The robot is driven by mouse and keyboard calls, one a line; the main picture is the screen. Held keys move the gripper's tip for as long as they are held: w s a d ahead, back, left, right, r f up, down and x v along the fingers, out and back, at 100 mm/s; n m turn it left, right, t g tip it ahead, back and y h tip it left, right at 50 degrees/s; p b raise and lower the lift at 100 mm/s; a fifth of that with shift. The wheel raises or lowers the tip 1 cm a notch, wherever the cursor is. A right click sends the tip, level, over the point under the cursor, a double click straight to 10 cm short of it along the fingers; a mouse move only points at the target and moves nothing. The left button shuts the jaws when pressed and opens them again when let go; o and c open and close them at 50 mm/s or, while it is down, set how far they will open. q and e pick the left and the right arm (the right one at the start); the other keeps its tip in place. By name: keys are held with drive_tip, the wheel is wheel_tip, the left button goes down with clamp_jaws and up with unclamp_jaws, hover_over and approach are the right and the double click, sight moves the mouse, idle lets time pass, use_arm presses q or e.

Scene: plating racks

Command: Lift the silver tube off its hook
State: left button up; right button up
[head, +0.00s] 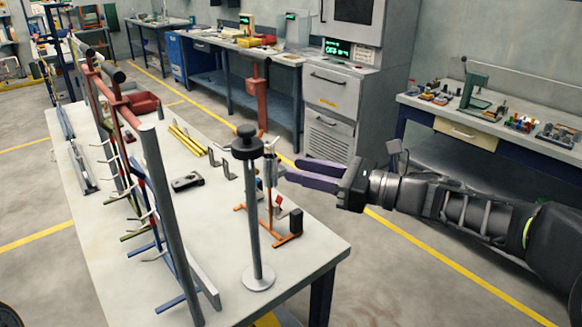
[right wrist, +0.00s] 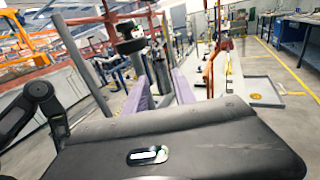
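A short silver tube (head: 270,169) hangs upright near the top of a small orange stand (head: 269,218) at the table's right end. It is partly hidden behind the black-topped grey post, and its hook is too small to make out. My right gripper (head: 292,168) comes in from the right. Its two purple fingers are apart and point at the tube, with the tips close to it. Whether they touch it I cannot tell. In the right wrist view the fingers (right wrist: 162,92) are spread, with stand parts beyond them. My left gripper is not in view.
A grey post with a black knob (head: 247,145) stands just left of the tube. A long rack with a grey end post (head: 168,220) and several hooks runs along the table's left. A black block (head: 187,181) and yellow bars (head: 187,139) lie on the table (head: 215,213).

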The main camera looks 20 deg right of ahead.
sight(270, 163)
drive_tip(key=p+x, duration=0.2)
drive_tip(key=x, duration=0.4)
drive_tip(key=shift+w+a, duration=0.2)
drive_tip(key=shift+a, duration=0.05)
drive_tip(key=shift+w+a, duration=0.3)
drive_tip(key=shift+w, duration=0.05)
clamp_jaws()
